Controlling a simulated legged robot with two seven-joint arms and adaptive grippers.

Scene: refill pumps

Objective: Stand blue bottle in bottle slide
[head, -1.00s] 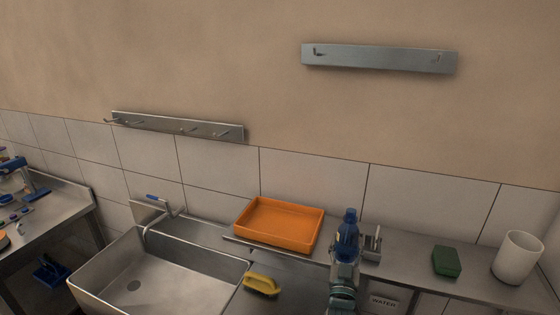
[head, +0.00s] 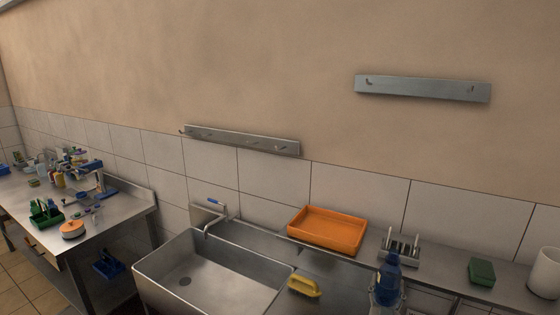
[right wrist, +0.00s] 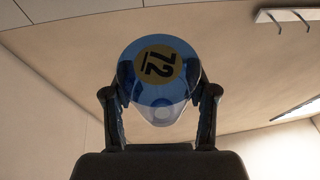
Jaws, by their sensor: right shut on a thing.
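The blue bottle (head: 388,285) is at the bottom of the head view, right of the sink, in front of the counter. My right gripper (head: 386,301) is shut on it and partly cut off by the picture's lower edge. In the right wrist view, the bottle (right wrist: 158,62) sits between the two fingers of my gripper (right wrist: 159,94), with a yellow round label with black digits facing the camera. I cannot make out a bottle slide for certain. My left gripper is not in view.
A small metal rack (head: 400,248) stands behind the bottle. An orange tray (head: 328,230), a yellow brush (head: 304,287), a green block (head: 482,271) and a white cylinder (head: 549,272) are nearby. The sink (head: 212,283) is left of them. A cluttered steel table (head: 130,203) stands far left.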

